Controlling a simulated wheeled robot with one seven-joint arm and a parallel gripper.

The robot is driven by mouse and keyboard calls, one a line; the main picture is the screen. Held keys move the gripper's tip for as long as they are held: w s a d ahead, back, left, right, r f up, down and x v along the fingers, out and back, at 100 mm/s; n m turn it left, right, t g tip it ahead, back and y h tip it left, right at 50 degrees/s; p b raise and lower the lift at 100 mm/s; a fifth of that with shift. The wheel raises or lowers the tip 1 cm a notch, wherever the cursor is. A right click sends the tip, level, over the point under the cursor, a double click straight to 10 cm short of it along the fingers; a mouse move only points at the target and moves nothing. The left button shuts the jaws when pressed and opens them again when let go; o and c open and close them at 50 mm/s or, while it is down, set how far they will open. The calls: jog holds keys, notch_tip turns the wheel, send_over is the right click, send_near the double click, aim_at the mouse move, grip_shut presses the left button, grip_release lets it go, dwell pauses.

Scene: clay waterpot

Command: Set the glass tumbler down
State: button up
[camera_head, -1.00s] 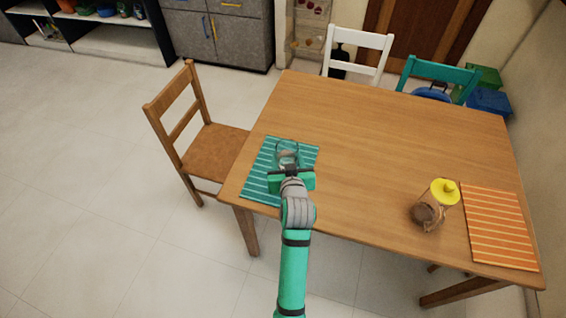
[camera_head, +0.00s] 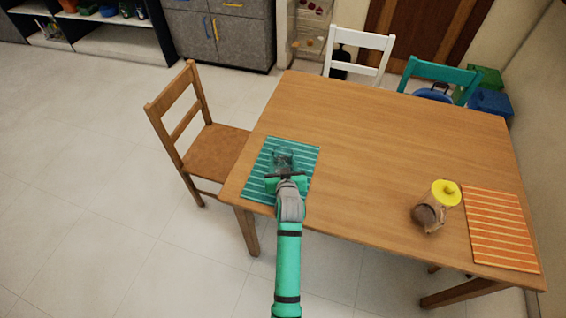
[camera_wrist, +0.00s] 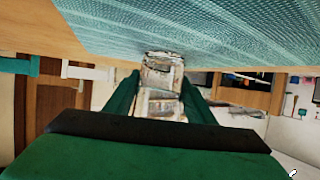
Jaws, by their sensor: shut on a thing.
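The clear glass tumbler (camera_head: 283,157) is at the teal striped placemat (camera_head: 264,185) on the left part of the table. My gripper (camera_head: 284,169) is shut on it from the near side. In the wrist view, the tumbler (camera_wrist: 161,75) stands between my two green fingers, and the placemat (camera_wrist: 210,28) fills the top of that picture. The tumbler's end is close to the mat; I cannot tell whether it touches. My gripper hides the tumbler's near side in the head view.
The wooden table (camera_head: 380,130) is clear in the middle. A wooden chair (camera_head: 205,140) stands at the left edge; white (camera_head: 358,52) and teal (camera_head: 438,72) chairs stand behind.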

jog(key=o, duration=1.4)
jog(key=shift+f, duration=0.1)
